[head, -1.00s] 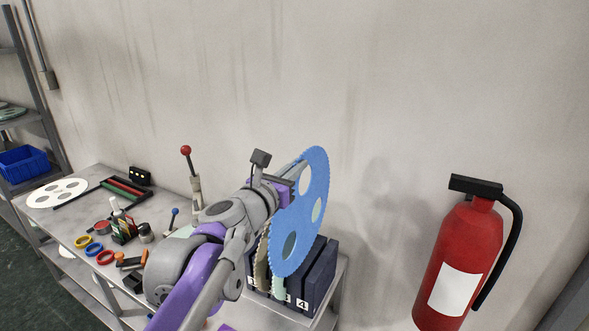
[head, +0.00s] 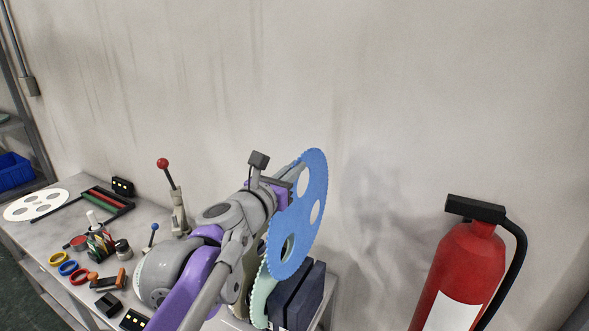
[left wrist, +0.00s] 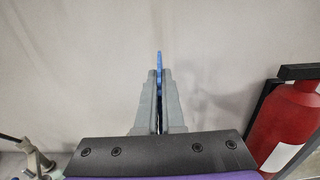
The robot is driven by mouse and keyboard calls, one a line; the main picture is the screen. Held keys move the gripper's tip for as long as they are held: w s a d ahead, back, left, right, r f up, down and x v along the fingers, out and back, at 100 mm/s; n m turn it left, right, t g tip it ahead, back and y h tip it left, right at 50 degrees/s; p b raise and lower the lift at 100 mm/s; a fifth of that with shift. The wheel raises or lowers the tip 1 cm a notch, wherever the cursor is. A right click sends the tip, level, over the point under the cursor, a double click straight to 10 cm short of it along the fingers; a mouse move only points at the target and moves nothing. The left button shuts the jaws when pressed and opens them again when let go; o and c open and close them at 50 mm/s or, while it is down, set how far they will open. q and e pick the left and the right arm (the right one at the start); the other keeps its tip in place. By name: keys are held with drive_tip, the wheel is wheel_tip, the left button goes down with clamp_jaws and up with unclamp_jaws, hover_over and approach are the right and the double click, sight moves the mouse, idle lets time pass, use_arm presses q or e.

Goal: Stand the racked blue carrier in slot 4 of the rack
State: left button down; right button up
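The blue carrier (head: 283,226) is a toothed disc with round holes, held upright on edge above the rack. My left gripper (head: 293,178) is shut on its upper part; in the left wrist view the carrier (left wrist: 159,60) shows edge-on between the two fingers (left wrist: 160,100). The dark blue rack (head: 308,292) stands on the bench below, partly hidden by the carrier and my left arm. A pale green toothed carrier (head: 262,300) and a beige one (head: 240,285) stand in it. The slot numbers cannot be read now. My right gripper is out of view.
The bench (head: 60,215) holds a white disc (head: 36,205), coloured rings (head: 68,268), small boxes and a red-knobbed lever (head: 172,185) on the left. A red fire extinguisher (head: 462,265) stands at the right. The wall is close behind the rack.

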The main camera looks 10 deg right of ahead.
sight(296, 218)
use_arm(q)
drive_tip(key=shift+r, duration=0.1)
wheel_tip(296, 218, down, 2)
drive_tip(key=shift+w+f, duration=0.1)
drive_tip(key=shift+w, duration=0.05)
wheel_tip(296, 218, down, 2)
drive_tip(key=shift+f+b, duration=0.1)
drive_tip(key=shift+b, duration=0.2)
drive_tip(key=shift+f, duration=0.8)
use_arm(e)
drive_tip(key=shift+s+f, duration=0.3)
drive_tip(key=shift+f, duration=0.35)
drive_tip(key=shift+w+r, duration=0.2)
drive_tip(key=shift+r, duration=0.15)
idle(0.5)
